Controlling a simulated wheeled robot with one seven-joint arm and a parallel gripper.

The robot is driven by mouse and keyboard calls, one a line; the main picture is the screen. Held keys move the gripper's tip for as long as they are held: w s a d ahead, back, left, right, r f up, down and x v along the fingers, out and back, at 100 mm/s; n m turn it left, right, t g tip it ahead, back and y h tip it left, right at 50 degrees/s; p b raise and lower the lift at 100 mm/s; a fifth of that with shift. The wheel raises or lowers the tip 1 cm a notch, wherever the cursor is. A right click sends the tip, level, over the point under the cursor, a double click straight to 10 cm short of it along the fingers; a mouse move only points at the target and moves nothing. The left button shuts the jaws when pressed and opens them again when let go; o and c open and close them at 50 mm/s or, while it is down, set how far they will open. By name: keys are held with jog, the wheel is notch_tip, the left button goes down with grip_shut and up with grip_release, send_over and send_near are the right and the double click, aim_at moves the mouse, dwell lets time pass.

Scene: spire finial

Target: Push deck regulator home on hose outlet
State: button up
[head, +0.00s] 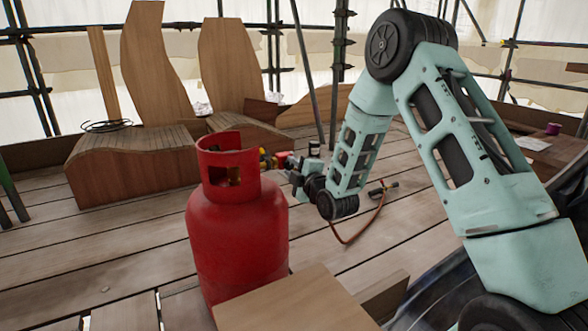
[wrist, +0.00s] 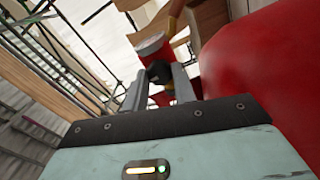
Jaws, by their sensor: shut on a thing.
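My gripper (head: 287,165) is just right of the collar of a red gas cylinder (head: 235,240), and its fingers point left. It is shut on a small red, yellow and dark fitting, which looks like the regulator (head: 271,159). In the wrist view the fingers (wrist: 160,92) close around its dark part, and a red body with a pale rim (wrist: 152,46) shows beyond them. An orange-brown hose (head: 352,238) lies on the deck below my wrist, with a dark fitting (head: 383,187) at its far end. The hose outlet's joint with the regulator cannot be made out.
The cylinder's red wall (wrist: 270,80) fills the right of the wrist view, close beside my gripper. Wooden curved seats (head: 135,155) stand behind. A wooden box or board (head: 295,305) is at the front. Plank deck (head: 130,250) is clear at left.

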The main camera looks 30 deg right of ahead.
jog(key=shift+a, duration=0.4)
jog(key=o, duration=1)
jog(key=shift+s, duration=0.1)
jog(key=s+p, duration=0.9)
jog(key=s, duration=0.8)
jog(key=shift+s+p, duration=0.1)
jog(key=shift+p, duration=0.3)
jog(key=shift+a, duration=0.1)
